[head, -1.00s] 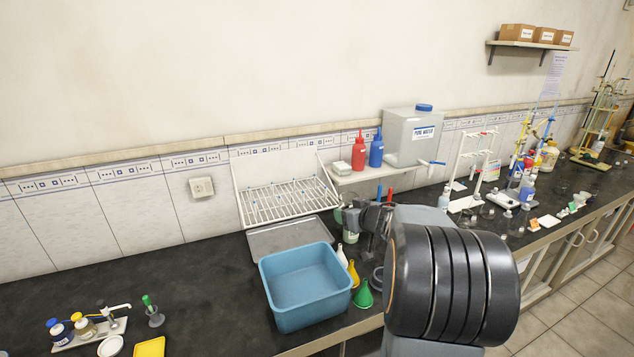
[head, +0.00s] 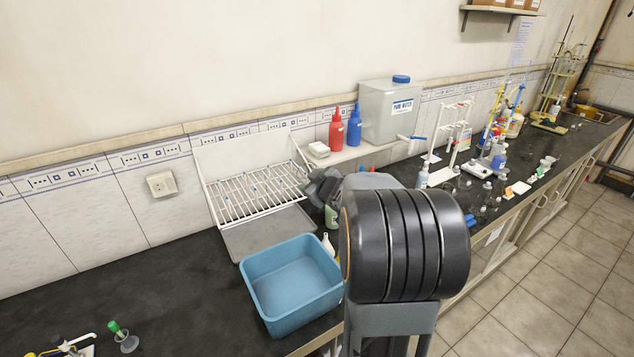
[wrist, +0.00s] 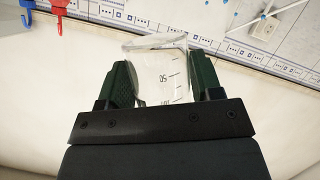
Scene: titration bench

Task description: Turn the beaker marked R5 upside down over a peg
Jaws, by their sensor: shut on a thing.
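A clear glass beaker (wrist: 160,72) with black graduation marks is held between the fingers of my gripper (wrist: 165,85) in the wrist view. Its R5 mark does not show. The wall and bottles appear upside down in this view, so my wrist is rolled over. In the head view my gripper (head: 322,187) is at the right edge of the white wire drying rack (head: 212,200), partly behind my arm. I cannot make out the beaker there. The rack stands against the wall, with small blue-tipped pegs on its sloping grid.
A grey tray (head: 262,235) lies before the rack, and a blue basin (head: 290,283) is in front. Red (head: 336,132) and blue (head: 354,127) bottles and a pure water tank (head: 391,112) stand on a shelf to the right. A wall socket (head: 161,184) is left.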

